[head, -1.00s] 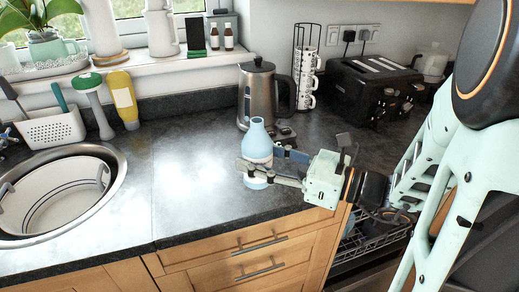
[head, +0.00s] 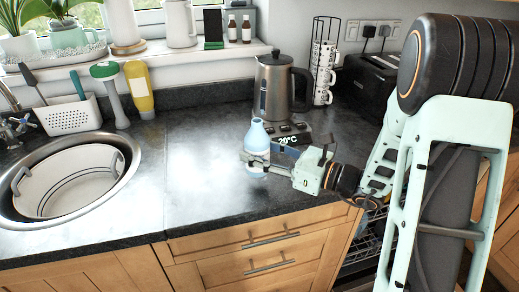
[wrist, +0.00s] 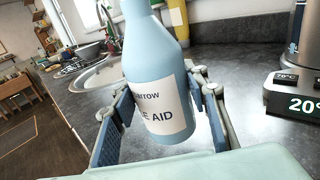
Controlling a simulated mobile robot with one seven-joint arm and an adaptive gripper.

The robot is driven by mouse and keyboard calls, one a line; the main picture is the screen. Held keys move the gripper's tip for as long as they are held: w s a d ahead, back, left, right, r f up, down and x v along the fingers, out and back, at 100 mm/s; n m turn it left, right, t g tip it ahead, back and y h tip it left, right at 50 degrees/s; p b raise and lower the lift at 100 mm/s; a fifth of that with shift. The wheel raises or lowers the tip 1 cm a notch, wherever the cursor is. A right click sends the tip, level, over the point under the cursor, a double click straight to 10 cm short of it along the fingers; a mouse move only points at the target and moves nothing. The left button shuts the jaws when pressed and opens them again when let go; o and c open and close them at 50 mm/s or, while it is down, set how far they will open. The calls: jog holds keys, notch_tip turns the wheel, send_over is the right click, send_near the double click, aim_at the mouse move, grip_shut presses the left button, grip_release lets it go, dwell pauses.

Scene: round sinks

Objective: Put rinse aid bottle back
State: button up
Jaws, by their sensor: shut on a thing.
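The rinse aid bottle (head: 257,137) is light blue with a white label. It stands nearly upright in the head view, over the counter near its front edge. In the wrist view the bottle (wrist: 156,60) looks tilted, and its label reads "AID". My gripper (head: 258,163) is shut on the bottle, with one finger on each side of its lower body; the fingers (wrist: 160,125) also show in the wrist view. I cannot tell whether the bottle's base touches the counter.
A kettle (head: 276,88) stands on its base behind the bottle, with a mug rack (head: 324,75) and toaster (head: 366,82) to the right. A round sink (head: 68,182) is at left, near a yellow bottle (head: 139,88). The counter (head: 195,160) between is clear. A dishwasher rack (head: 362,252) is below right.

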jog(key=shift+w+a+f, duration=0.1)
jog(key=shift+w+f, duration=0.1)
jog(key=shift+f, duration=0.05)
jog(key=shift+f+b, duration=0.3)
jog(key=shift+f, duration=1.25)
jog(key=shift+f, duration=0.2)
jog(key=o, duration=1.3)
jog(key=shift+o, duration=0.2)
jog(key=shift+r, duration=0.2)
jog(key=v, duration=1.2)
